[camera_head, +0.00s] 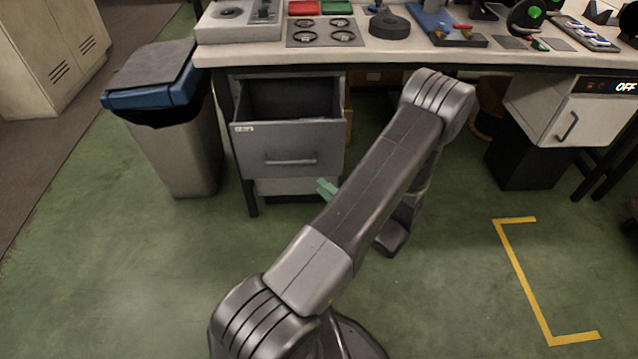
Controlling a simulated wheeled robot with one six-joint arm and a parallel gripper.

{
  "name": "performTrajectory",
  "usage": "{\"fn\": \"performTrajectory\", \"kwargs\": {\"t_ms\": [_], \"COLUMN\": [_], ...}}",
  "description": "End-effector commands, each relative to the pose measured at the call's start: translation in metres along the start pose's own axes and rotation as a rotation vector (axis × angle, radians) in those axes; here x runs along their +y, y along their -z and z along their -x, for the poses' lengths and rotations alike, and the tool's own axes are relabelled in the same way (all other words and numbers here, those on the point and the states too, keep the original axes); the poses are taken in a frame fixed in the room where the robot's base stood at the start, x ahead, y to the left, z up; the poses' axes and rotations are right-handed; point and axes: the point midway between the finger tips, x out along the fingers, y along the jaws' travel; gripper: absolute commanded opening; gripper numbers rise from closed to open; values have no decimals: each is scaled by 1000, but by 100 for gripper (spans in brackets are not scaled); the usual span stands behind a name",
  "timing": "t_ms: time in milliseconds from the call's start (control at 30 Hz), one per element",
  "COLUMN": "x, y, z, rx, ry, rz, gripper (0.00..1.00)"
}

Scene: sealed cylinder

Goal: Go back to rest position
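My arm rises from the bottom centre to an elbow in front of the desk, then folds down behind its own upper link. A small pale-green piece (327,189) shows at the left edge of that link, in front of the drawer cabinet. It looks like a fingertip of my gripper, but the rest of the gripper is hidden behind the arm. I cannot tell whether the gripper is open or shut, or whether it holds anything.
A grey drawer (290,150) stands pulled open under the workbench (420,52), near the arm. A bin with a blue-rimmed lid (155,95) stands left. A white box marked OFF (575,115) is at right. The green floor around yellow tape (522,280) is clear.

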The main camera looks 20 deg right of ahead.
Motion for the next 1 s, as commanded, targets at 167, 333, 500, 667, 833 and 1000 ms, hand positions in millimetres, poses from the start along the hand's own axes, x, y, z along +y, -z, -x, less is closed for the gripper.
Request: {"fn": "performTrajectory", "kwargs": {"t_ms": [167, 333, 500, 667, 833, 1000], "x": [0, 0, -1, -1, -1, -1], "y": [0, 0, 0, 1, 1, 1], "z": [1, 0, -12, -37, -68, -99], "rx": [0, 0, 2, 5, 5, 4], "ry": [0, 0, 0, -1, 0, -1], "rz": [1, 1, 2, 3, 3, 3], "gripper": [32, 32, 32, 32, 32, 32]}}
